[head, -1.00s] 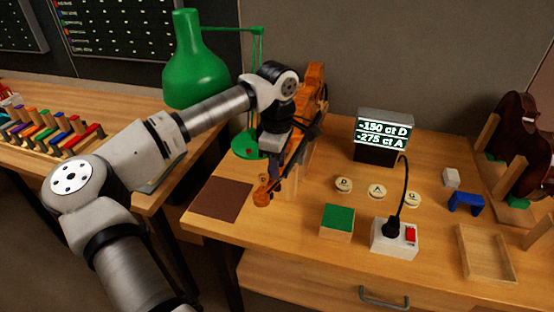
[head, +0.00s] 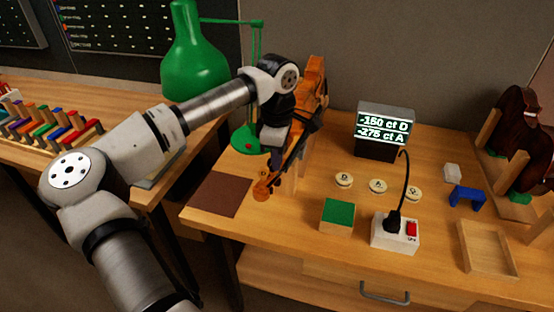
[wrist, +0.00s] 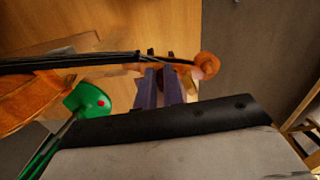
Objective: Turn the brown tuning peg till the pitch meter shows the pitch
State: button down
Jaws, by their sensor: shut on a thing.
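The orange-brown violin (head: 313,82) lies in a stand on the bench, its scroll (head: 262,189) toward the front; the scroll also shows in the wrist view (wrist: 208,65). My gripper (head: 274,164) is at the pegbox. In the wrist view its two grey-purple fingers (wrist: 160,75) reach the pegbox just short of the scroll and are shut on a peg. The held peg is mostly hidden between the fingers, so its colour is unclear. Dark peg ends (wrist: 150,51) show beyond the pegbox. The pitch meter (head: 385,125) reads about -150 ct D and -275 ct A.
A green lamp (head: 195,60) stands behind my arm. Round buttons D (head: 344,180), A (head: 378,186) and G (head: 413,193) lie before the meter. A green-topped block (head: 338,213), a switch box (head: 394,233) and a wooden tray (head: 488,250) are to the right.

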jog(key=n+b, duration=0.2)
jog(key=b, duration=0.1)
jog(key=shift+w+f+n, duration=0.15)
jog(key=shift+f+n, duration=0.05)
jog(key=shift+n, duration=0.2)
jog(key=shift+w+r+n+b, duration=0.1)
jog(key=shift+n+b, duration=0.35)
jog(key=shift+n, duration=0.25)
jog(key=shift+w+r+n+b, duration=0.1)
jog(key=shift+n+b, duration=0.35)
jog(key=shift+n, duration=0.25)
jog(key=c, duration=1.5)
grip_release()
jog(key=shift+r, duration=0.1)
notch_tip(320, 180, up, 14)
jog(key=shift+s+f+b, duration=0.1)
jog(key=shift+f+b, duration=0.05)
jog(key=shift+b, duration=0.95)
